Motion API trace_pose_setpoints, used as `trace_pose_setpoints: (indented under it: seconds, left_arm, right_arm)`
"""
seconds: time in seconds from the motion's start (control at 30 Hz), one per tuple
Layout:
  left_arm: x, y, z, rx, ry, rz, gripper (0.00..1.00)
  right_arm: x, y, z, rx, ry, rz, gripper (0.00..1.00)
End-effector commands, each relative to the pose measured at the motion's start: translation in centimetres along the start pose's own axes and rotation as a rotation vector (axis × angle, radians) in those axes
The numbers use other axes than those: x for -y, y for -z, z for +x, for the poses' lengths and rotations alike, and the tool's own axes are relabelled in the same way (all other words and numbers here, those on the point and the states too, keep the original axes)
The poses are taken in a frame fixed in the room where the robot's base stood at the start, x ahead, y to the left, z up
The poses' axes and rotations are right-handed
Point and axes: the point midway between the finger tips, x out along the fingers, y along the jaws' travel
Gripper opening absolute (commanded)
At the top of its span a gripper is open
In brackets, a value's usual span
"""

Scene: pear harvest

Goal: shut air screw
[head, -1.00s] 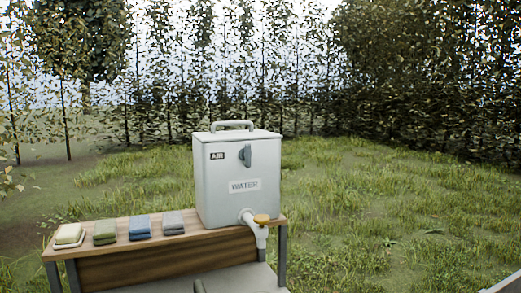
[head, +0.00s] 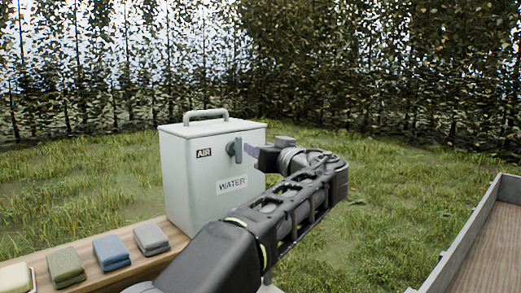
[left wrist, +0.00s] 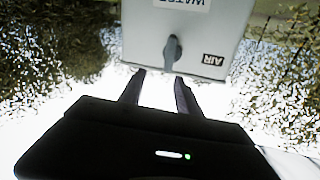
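The air screw (head: 236,150) is a grey-blue knob on the front of the white water tank (head: 188,178), right of the "AIR" label. Its handle looks roughly upright. My left gripper (head: 255,154) is just right of the screw, fingers pointing at the tank front. In the left wrist view, which is upside down, the left gripper (left wrist: 159,76) is open and empty. The air screw (left wrist: 172,50) lies just beyond the fingertips, in line with the gap and nearer one finger; contact cannot be told. My right gripper is out of view. My left arm hides the tank's tap.
The tank stands on a wooden bench (head: 150,205). Folded cloths lie left of it, among them green (head: 66,265), blue (head: 111,252) and grey (head: 151,238) ones. A wooden-floored tray with grey walls (head: 462,240) is at the right. Grass and a hedge lie behind.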

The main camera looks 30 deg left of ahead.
Motion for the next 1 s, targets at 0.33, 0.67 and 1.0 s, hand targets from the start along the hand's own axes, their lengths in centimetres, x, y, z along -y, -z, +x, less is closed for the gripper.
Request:
trace_pose_setpoints:
  seconds: [0.33, 0.67, 1.0]
  left_arm:
    - [1.4, -0.1, -0.1, -0.004, 0.061, -0.117, 0.40]
    - [1.4, 0.0, 0.9, -0.004, 0.061, -0.114, 0.40]
    - [1.8, 0.2, 5.8, -0.004, 0.062, -0.111, 0.40]
  right_arm:
    - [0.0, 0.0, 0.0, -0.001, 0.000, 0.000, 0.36]
    - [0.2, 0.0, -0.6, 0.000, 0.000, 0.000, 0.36]
    - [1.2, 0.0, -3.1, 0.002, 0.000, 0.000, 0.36]
